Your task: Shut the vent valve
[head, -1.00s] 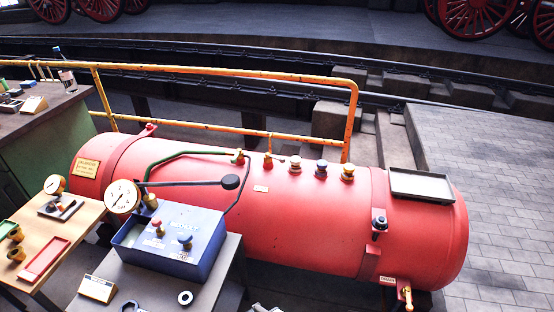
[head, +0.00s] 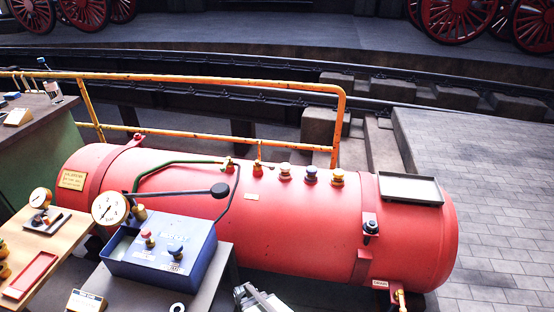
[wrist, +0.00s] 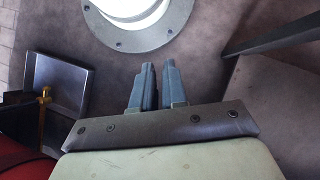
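I cannot read which knob is the vent valve. A pale part of my arm shows at the bottom of the head view.
A pressure gauge (head: 110,208) and black lever (head: 180,188) rise by the blue box. A yellow railing (head: 220,82) runs behind the boiler. A grey tray (head: 409,189) lies on its right end, above a brass tap (head: 401,299). The paved floor at right is clear.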

